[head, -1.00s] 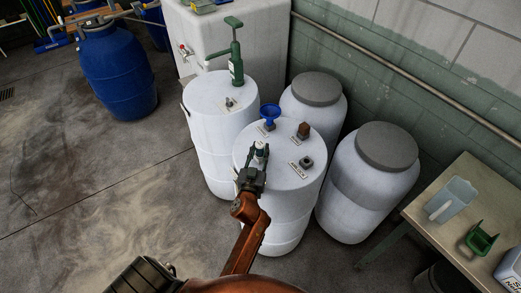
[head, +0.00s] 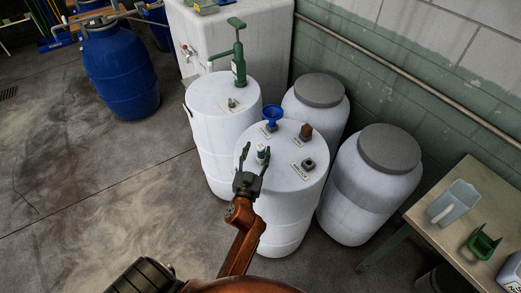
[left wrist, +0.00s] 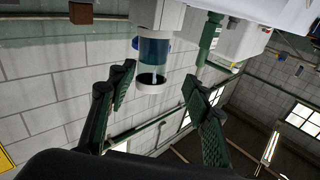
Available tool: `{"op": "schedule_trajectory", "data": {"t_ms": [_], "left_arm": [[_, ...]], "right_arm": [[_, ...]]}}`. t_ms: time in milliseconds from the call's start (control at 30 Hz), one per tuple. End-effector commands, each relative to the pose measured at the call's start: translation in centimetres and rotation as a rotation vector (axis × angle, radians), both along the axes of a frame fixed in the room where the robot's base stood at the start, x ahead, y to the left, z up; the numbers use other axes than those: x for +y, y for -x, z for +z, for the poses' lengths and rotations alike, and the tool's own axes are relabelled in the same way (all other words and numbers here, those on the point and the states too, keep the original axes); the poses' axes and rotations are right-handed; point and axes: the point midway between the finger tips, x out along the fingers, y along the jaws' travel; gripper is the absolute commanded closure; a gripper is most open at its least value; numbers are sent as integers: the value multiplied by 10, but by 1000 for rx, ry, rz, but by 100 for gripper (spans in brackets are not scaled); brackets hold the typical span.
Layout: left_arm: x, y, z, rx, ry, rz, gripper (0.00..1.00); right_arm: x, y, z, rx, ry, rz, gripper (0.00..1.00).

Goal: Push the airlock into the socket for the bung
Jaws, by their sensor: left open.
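The airlock (head: 262,153), a small pale cylinder, stands upright on the top of the front white drum (head: 279,196). In the left wrist view the airlock (left wrist: 156,47) is a clear tube with blue liquid and a pale rim, just beyond the fingertips. My left gripper (head: 255,160) is open and empty beside it, its fingers spread; the left wrist view shows both fingers (left wrist: 160,80) apart from the tube. A dark square fitting with a round hole (head: 308,164) sits to the right on the same drum top. The airlock's base and whatever it stands in are hidden.
A blue funnel (head: 273,116) and a brown block (head: 306,131) stand on the same drum top. A drum with a green pump (head: 239,66) is behind left. Grey-lidded drums (head: 389,148) stand right.

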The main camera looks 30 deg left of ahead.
Motion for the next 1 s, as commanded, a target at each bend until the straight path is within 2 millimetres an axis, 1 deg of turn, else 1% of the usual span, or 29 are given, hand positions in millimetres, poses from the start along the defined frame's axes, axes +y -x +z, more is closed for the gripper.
{"op": "schedule_trajectory", "data": {"t_ms": [33,200,400,767,867,1000], "left_arm": [[-24,17,-27,27,101,11,55],[-30,36,-26,28,95,11,55],[-33,46,-25,27,91,11,55],[-33,46,-26,27,90,10,55],[-32,40,-26,27,91,9,55],[-26,21,-23,21,95,9,55]], "right_arm": [[0,0,0,0,0,0,16],[1,0,0,0,-1,-1,16],[1,0,0,0,-1,-1,16],[2,0,0,0,-1,-1,16],[2,0,0,0,-2,-1,16],[2,0,0,0,-2,-1,16]]}}
